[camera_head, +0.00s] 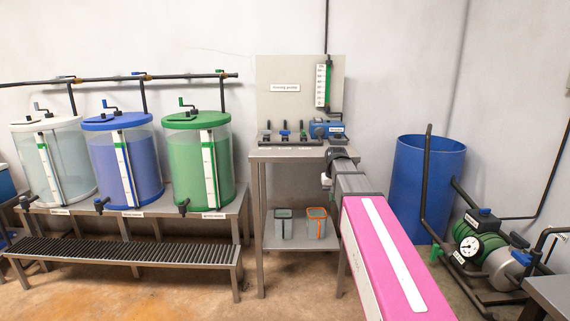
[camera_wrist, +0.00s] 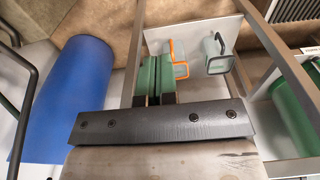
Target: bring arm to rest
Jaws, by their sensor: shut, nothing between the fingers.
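My gripper (camera_wrist: 154,78) shows in the wrist view as two green-faced fingers side by side, shut and empty. In the head view my pink arm reaches forward from the lower right, and its dark wrist end is beside the right front of the metal dosing table (camera_head: 289,154). The fingers cannot be made out there. In the wrist view the fingers point toward the table's lower shelf and overlap the jug with the orange rim (camera_wrist: 180,70). I cannot tell how far apart they are.
A grey jug with a dark rim (camera_head: 284,224) stands beside the orange-rimmed jug (camera_head: 316,223) on the lower shelf. A blue barrel (camera_head: 428,170) and green pump (camera_head: 480,245) stand right. White, blue and green tanks (camera_head: 198,150) stand left. Floor before the table is open.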

